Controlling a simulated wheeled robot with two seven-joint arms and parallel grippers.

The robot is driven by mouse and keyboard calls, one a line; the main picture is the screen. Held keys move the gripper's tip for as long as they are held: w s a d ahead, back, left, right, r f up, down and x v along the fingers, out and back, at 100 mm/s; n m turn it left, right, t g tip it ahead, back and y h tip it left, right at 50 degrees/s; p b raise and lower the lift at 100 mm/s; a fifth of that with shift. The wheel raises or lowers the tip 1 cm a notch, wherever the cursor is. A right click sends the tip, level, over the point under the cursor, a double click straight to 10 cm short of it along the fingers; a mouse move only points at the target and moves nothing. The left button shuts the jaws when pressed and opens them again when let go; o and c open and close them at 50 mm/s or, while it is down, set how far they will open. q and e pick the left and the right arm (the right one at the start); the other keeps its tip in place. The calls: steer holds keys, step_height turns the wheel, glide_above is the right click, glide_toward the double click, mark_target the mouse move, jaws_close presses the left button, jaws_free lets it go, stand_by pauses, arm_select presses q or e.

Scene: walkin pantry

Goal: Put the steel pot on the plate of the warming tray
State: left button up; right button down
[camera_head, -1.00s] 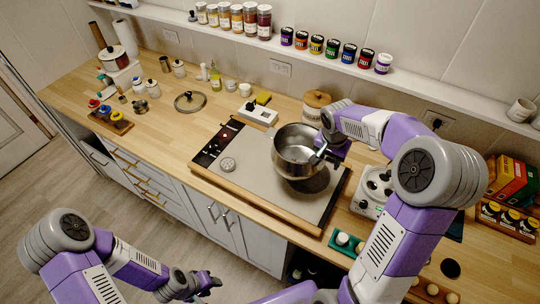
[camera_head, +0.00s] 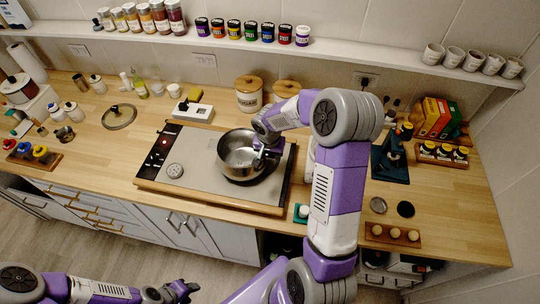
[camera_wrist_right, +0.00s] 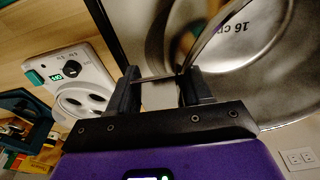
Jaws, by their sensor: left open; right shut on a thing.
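The steel pot (camera_head: 234,146) is upright over the right part of the grey plate (camera_head: 205,180) of the warming tray, which has a black control strip (camera_head: 160,152) and a knob at its left. A dark shadow shows just under the pot; I cannot tell whether it touches the plate. My right gripper (camera_head: 266,154) is shut on the pot's handle at its right side. In the right wrist view the gripper (camera_wrist_right: 160,88) grips the handle, and the pot's inside (camera_wrist_right: 250,70) looks empty. My left gripper (camera_head: 180,291) is open, low in front of the counter.
A white appliance (camera_wrist_right: 75,80) with a green display stands near the gripper. Wood-lidded canisters (camera_head: 249,95) stand behind the tray, a glass lid (camera_head: 119,116) lies to its left, and a small green-based item (camera_head: 301,212) is at its front right corner.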

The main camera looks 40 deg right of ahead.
steer(key=shift+w+f, duration=0.1)
steer(key=shift+w, duration=0.1)
steer(key=shift+s, duration=0.1)
steer(key=shift+f, duration=0.15)
steer(key=shift+c, duration=2.4)
jaws_free()
